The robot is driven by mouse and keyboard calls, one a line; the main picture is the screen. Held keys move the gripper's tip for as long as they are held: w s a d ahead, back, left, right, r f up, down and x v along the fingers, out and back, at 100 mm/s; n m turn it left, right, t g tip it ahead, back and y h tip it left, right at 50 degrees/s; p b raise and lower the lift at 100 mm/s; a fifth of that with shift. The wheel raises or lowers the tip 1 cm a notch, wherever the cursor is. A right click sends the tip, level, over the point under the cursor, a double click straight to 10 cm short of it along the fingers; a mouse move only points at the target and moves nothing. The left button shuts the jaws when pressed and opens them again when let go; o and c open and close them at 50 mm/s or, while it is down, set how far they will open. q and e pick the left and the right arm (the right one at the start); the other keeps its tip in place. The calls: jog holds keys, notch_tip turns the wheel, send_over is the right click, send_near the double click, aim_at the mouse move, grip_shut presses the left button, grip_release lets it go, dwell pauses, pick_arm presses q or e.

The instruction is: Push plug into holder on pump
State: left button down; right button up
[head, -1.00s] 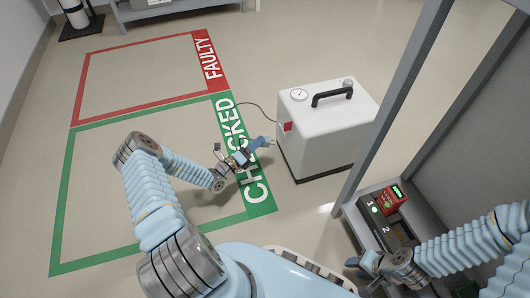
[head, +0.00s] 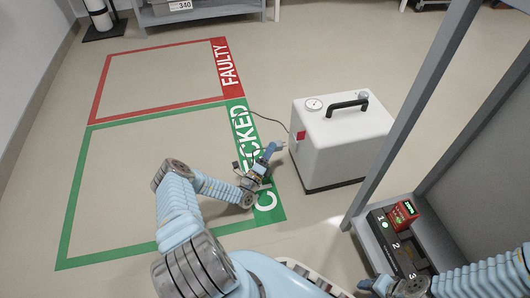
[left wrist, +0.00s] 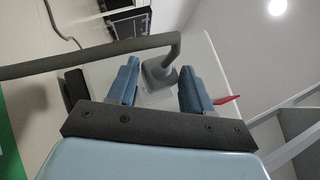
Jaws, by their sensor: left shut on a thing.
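The pump is a white box (head: 340,150) with a black handle, standing on the floor right of my left gripper. A red holder (head: 301,135) is on its left side; a red piece (left wrist: 224,100) also shows past the right finger in the left wrist view. My left gripper (head: 272,151) is shut on the grey plug (left wrist: 158,75), which sits between its blue fingers with a dark cable end running left. The plug is beside the pump, apart from the holder. My right gripper (head: 376,286) is low at the bottom edge; its fingers are unclear.
A thin dark cord (head: 268,117) runs left from the pump. Green CHECKED (head: 90,127) and red FAULTY (head: 150,48) floor frames lie left. A grey rack post (head: 410,120) and a shelf with a red device (head: 402,214) stand right.

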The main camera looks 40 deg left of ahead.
aim_at(281, 150)
pick_arm(q)
jog(key=shift+w+d, duration=0.6)
jog(key=shift+w, duration=0.15)
jog(key=shift+w+d+b, duration=0.5)
jog(key=shift+w+d, duration=0.5)
jog(key=shift+w, duration=0.05)
dwell(1.3)
jog(key=shift+c, duration=1.9)
grip_release()
jog(key=p+v, duration=0.1)
jog(key=v, duration=1.1)
jog(key=shift+r, duration=0.1)
